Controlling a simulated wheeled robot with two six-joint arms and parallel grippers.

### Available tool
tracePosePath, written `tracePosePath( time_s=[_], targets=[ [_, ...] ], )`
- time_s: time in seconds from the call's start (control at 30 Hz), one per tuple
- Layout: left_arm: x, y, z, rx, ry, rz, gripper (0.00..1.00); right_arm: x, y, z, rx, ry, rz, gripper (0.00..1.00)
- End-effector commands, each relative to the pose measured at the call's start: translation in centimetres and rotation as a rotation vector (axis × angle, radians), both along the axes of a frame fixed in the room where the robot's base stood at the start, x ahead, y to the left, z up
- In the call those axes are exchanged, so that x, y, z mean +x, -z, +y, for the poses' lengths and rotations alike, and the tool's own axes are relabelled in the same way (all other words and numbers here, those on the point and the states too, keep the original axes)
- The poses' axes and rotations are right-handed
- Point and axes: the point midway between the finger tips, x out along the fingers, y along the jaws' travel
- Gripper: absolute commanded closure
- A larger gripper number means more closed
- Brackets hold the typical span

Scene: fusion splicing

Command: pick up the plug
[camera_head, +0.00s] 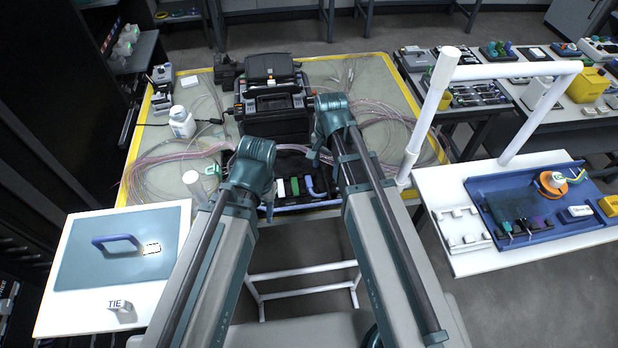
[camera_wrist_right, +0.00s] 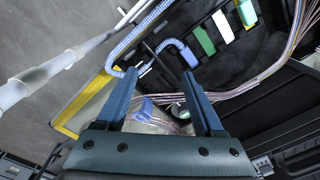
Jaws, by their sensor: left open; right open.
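My right gripper (camera_head: 316,160) hangs over the right end of the black tray at the table's front edge. In the right wrist view its two blue fingers (camera_wrist_right: 158,92) are apart. A small lavender piece (camera_wrist_right: 148,108) shows between and beyond them, apart from or touching them I cannot tell. My left gripper (camera_head: 268,208) points down at the left end of the tray; its jaws are small in view but open. A black cable end like a plug (camera_head: 216,121) lies on the table left of the splicer; I cannot tell which item is the task's plug.
The black splicer (camera_head: 272,104) stands mid-table with coiled pink fibres (camera_head: 388,122) beside it. The black tray holds white, green (camera_wrist_right: 205,40) and blue curved pieces (camera_wrist_right: 176,46). A white bottle (camera_head: 182,122) stands left. A white post (camera_head: 425,120) rises at the right.

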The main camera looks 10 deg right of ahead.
Motion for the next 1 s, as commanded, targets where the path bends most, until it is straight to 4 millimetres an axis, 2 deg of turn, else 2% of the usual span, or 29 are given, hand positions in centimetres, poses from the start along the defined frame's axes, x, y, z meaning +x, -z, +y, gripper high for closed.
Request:
tracePosePath(
  time_s=[0.03,0.2,0.4,0.53,0.77,1.0],
  targets=[
    [0.0,0.0,0.0,0.0,0.0,0.0,0.5,1.5,0.0,0.7,0.003,0.091,0.006,0.3],
    [0.0,0.1,0.0,0.0,0.0,0.0,0.5,4.3,0.1,2.8,0.01,0.43,0.022,0.3],
    [0.0,0.1,0.0,0.0,0.0,0.0,0.5,6.1,0.1,4.3,0.011,0.691,0.032,0.3],
    [0.0,0.1,0.0,0.0,0.0,0.0,0.5,6.4,0.1,4.7,0.011,0.764,0.035,0.3],
    [0.0,0.3,0.0,0.0,0.0,0.0,0.5,6.4,0.3,4.8,0.011,0.781,0.035,0.3],
    [0.0,2.5,0.0,0.0,0.0,0.0,0.5,6.2,2.5,5.7,0.011,0.779,0.035,0.3]
  ],
)
